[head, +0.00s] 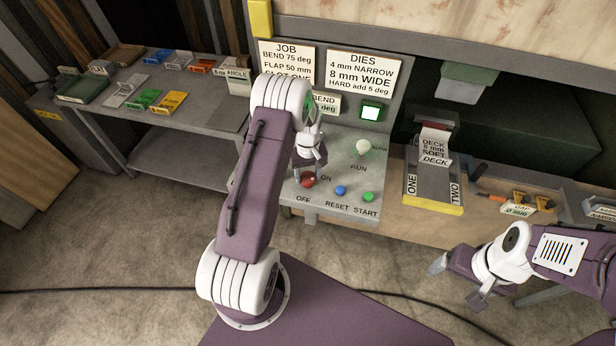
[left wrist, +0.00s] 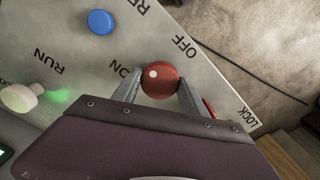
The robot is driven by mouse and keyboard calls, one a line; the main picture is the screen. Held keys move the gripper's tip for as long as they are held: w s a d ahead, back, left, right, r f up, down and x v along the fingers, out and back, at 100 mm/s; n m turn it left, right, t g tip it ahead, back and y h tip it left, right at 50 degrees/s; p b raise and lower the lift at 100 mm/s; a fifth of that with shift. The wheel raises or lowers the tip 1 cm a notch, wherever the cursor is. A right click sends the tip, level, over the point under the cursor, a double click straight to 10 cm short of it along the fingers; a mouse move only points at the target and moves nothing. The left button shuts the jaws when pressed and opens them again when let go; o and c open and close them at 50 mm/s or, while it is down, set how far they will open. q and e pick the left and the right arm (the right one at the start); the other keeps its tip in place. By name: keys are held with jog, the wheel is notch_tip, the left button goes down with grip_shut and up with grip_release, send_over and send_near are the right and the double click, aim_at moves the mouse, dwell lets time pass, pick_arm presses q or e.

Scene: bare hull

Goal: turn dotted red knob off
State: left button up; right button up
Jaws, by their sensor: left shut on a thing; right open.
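The red knob (head: 308,180) with a light dot sits on the sloped grey control panel (head: 340,205), between the words ON and OFF. In the left wrist view the red knob (left wrist: 160,82) is between the two fingers of my left gripper (left wrist: 158,90), which is shut on it. The white dot lies toward the knob's left side in that view. In the head view my left gripper (head: 302,172) comes down onto the knob from above, and my arm hides part of the panel. My right gripper (head: 452,275) is open and empty at the lower right, away from the panel.
A blue button (head: 340,190), a green button (head: 368,196) and a pale RUN/SLOW knob (head: 363,147) are close by on the panel. A green lamp (head: 371,111) glows above. A shelf (head: 190,90) with dies stands left. A DECK block (head: 433,180) stands right.

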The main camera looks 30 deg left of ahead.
pick_arm(q)
jog(key=m+b, duration=0.1)
jog(key=m, duration=0.2)
jog(key=shift+m, duration=0.4)
jog(key=m+b, duration=0.1)
jog(key=m, duration=0.2)
jog(key=shift+m, duration=0.3)
jog(key=m+b, duration=0.1)
jog(key=m, duration=0.2)
jog(key=shift+w+m, duration=0.1)
jog(key=shift+m, duration=0.2)
jog(key=shift+r+m+b, duration=0.1)
jog(key=shift+m+b, duration=0.3)
jog(key=shift+m, duration=1.8)
jog(key=o, duration=1.4)
jog(key=shift+c, duration=0.2)
